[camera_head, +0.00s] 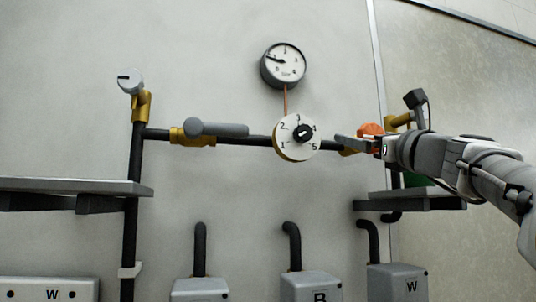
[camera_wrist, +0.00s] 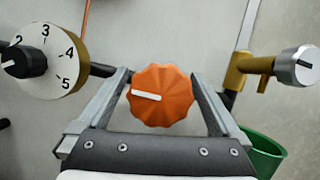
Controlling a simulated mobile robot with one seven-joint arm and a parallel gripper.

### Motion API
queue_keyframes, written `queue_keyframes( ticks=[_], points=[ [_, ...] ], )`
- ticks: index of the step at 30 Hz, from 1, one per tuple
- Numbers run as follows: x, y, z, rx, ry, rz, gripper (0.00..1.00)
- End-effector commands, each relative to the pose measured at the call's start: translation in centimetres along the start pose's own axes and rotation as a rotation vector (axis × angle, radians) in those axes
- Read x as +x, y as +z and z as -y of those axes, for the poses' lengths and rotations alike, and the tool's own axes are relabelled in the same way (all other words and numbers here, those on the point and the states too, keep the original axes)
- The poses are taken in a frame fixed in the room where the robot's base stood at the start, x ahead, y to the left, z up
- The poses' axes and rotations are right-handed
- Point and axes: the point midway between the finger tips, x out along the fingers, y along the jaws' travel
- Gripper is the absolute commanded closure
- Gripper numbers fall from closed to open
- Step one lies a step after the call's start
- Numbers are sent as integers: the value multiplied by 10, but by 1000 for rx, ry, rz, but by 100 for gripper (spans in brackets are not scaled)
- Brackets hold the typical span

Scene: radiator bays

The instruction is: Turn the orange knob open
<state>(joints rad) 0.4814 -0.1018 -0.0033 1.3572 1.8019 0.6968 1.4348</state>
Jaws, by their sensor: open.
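The orange knob (camera_wrist: 161,95) is a ridged disc with a white pointer line that points left in the wrist view. My gripper (camera_wrist: 163,98) is open, with one finger on each side of the knob. I cannot tell whether the fingers touch it. In the head view the knob (camera_head: 371,131) shows partly behind my gripper (camera_head: 362,143), which comes in from the right.
A numbered dial with a black knob (camera_head: 295,148) sits left on the same dark pipe, below a gauge (camera_head: 284,65). A grey lever (camera_head: 216,129) is further left. A silver-capped brass valve (camera_wrist: 297,66) and a green bucket (camera_wrist: 262,155) are right of my gripper.

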Motion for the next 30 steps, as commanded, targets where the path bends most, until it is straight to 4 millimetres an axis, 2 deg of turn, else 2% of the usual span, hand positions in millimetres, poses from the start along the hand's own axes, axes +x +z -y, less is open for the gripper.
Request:
queue_keyframes(
  ticks=[17, 30],
  points=[
    [1, 4, 1, 0, 0, 0, 2],
    [1, 4, 1, 0, 0, 0, 81]
  ],
)
